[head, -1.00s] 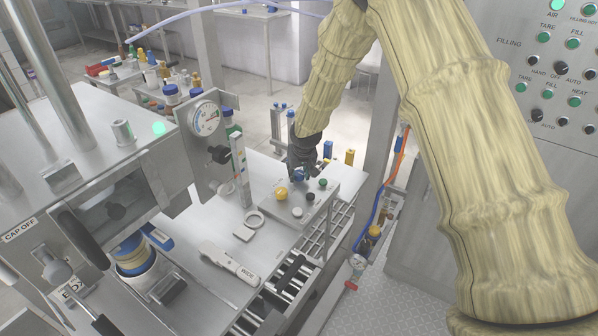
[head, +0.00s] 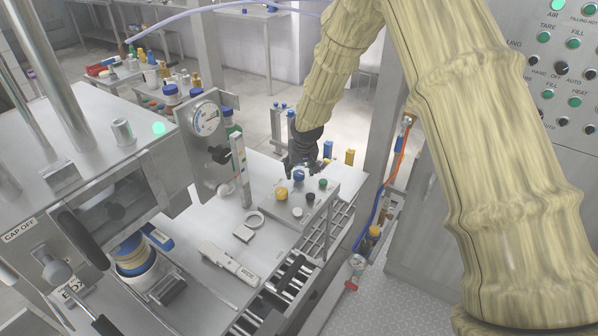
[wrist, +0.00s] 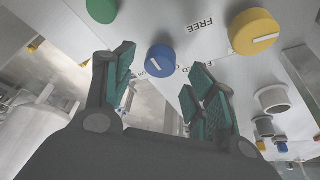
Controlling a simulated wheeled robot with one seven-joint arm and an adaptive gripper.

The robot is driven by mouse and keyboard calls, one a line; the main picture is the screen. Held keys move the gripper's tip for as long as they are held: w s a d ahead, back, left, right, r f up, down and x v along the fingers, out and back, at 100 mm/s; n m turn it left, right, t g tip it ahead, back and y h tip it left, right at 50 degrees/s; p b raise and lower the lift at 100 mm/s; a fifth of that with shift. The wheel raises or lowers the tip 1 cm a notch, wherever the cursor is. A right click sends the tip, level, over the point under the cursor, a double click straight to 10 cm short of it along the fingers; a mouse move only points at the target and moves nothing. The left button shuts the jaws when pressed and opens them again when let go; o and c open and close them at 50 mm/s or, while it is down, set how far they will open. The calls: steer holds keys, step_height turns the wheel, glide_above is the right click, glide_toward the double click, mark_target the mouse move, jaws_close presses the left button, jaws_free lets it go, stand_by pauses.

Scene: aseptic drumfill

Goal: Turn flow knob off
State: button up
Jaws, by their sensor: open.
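A blue knob (head: 299,174) with a pale pointer line sits on the small metal control box. It also shows in the wrist view (wrist: 161,59), close beyond my fingertips. My gripper (wrist: 160,75) is open and empty, with one finger on each side below the blue knob; I see no contact. In the head view my gripper (head: 303,158) is just behind and above the blue knob. A yellow knob (head: 281,193) and a green knob (head: 323,183) sit on either side. Lettering near the knobs reads "FREE" and partly "ON"; I cannot tell which label names flow.
A black button (head: 310,197) and a pale one (head: 297,212) are on the same box. A vertical flow tube (head: 240,170) and a round gauge (head: 206,118) stand to the left.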

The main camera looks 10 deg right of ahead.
steer(key=v, duration=0.9)
steer(key=shift+s+r, duration=0.15)
steer(key=shift+r, duration=0.05)
